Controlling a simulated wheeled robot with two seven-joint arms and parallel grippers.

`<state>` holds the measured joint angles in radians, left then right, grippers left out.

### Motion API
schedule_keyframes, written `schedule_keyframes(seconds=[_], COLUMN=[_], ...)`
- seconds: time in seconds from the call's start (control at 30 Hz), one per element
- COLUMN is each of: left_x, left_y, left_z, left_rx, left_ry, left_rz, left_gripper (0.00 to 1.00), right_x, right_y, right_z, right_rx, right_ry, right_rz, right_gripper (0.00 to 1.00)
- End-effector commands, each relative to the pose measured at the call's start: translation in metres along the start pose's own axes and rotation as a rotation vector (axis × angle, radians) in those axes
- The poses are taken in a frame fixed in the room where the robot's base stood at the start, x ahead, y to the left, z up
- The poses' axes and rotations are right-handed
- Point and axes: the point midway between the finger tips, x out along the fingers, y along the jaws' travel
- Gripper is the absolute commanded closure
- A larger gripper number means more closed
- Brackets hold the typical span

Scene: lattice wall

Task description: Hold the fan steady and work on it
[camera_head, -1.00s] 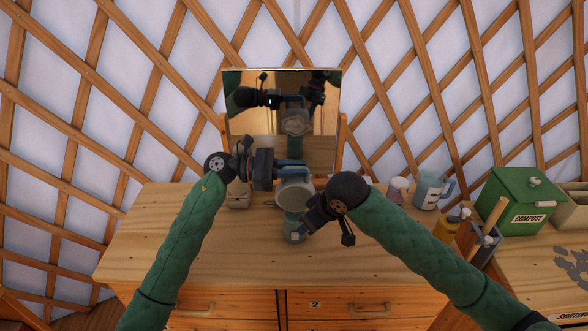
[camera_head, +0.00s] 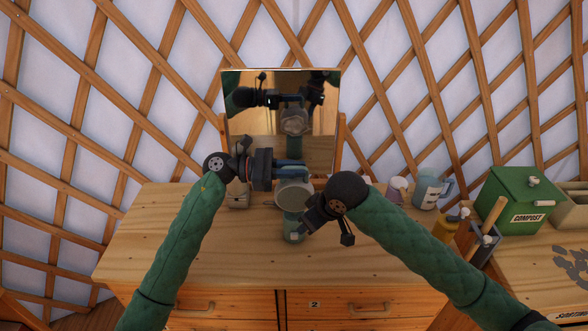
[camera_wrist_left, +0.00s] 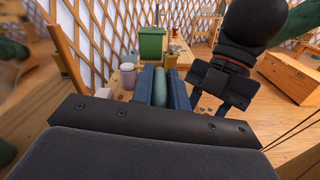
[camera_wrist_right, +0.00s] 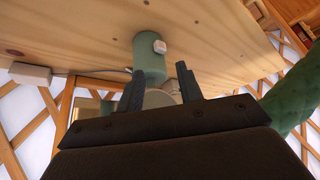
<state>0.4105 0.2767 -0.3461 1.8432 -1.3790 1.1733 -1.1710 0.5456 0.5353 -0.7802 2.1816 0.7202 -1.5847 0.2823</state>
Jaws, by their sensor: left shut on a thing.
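The fan (camera_head: 294,196) stands upright on the wooden table, a green body with a pale round front. My left gripper (camera_head: 303,170) is shut on the fan's green top part from the left. In the left wrist view a green rounded piece of the fan (camera_wrist_left: 159,88) lies between its blue fingers. My right gripper (camera_head: 311,222) is beside the fan's lower right. In the right wrist view its fingers (camera_wrist_right: 162,82) are apart, with the fan's green base (camera_wrist_right: 149,62) and a white button beyond them. The head view hides part of the fan's right side.
A mirror (camera_head: 280,110) stands behind the fan and reflects it and my grippers. A small beige box (camera_head: 238,197) is to the left. Mugs (camera_head: 428,190), a yellow bottle (camera_head: 448,226) and a green compost bin (camera_head: 520,200) are to the right. The table's front left is bare.

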Motion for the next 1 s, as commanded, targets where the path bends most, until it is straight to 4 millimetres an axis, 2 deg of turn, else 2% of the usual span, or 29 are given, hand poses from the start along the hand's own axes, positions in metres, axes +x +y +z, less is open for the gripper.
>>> schedule_keyframes(seconds=[0.37,0.57,1.0], left_x=[-0.0001,-0.0001,-0.0001], left_y=[0.0001,0.0001,0.0001], left_z=[-0.0001,-0.0001,-0.0002], left_rx=[0.0,0.0,0.0], left_ry=[0.0,0.0,0.0], left_rz=[0.0,0.0,0.0], left_gripper=[1.0,1.0,1.0], right_x=[0.0,0.0,0.0], right_y=[0.0,0.0,0.0], right_z=[0.0,0.0,0.0], right_rx=[0.0,0.0,0.0], right_ry=[0.0,0.0,0.0], right_rz=[0.0,0.0,0.0], right_gripper=[0.64,0.99,1.0])
